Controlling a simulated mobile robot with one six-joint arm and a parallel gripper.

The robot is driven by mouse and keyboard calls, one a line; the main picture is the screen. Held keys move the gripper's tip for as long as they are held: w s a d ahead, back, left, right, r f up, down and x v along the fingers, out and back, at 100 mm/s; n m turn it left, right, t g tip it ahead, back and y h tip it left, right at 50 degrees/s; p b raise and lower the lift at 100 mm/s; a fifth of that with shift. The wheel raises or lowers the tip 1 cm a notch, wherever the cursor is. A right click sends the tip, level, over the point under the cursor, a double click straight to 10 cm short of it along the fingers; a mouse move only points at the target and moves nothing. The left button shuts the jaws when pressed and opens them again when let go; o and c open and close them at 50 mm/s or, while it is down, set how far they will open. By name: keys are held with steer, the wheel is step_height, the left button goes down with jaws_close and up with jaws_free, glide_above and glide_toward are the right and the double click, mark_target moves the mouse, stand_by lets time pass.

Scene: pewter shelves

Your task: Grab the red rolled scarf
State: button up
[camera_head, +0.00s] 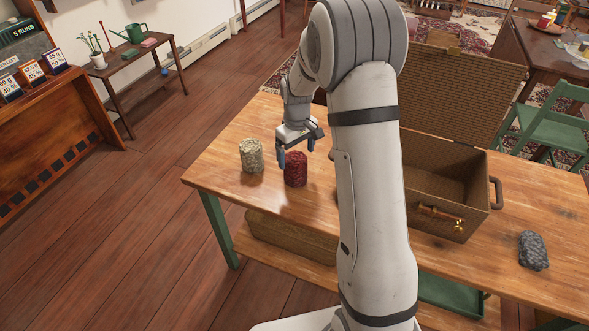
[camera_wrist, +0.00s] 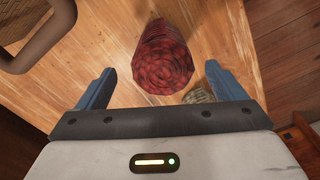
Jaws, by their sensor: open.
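The red rolled scarf (camera_head: 295,169) stands upright on the wooden table, left of my arm in the head view. In the wrist view the red scarf (camera_wrist: 164,58) lies ahead of and between my two blue fingers. My gripper (camera_head: 296,152) is open and empty, close above and behind the scarf in the head view; its fingers also show in the wrist view (camera_wrist: 160,88). A cream rolled scarf (camera_head: 251,156) stands just left of the red one. Part of it shows behind my right finger in the wrist view (camera_wrist: 200,96).
An open wicker basket (camera_head: 438,213) stands on the table (camera_head: 500,270) to the right of my arm, its lid raised. A grey rolled item (camera_head: 533,250) lies at the far right.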

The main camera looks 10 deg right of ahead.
step_height(320, 180, down, 7)
steer(key=shift+a+r, duration=0.1)
steer(key=shift+r, duration=0.05)
steer(key=c, duration=1.1)
steer(key=shift+c, duration=0.2)
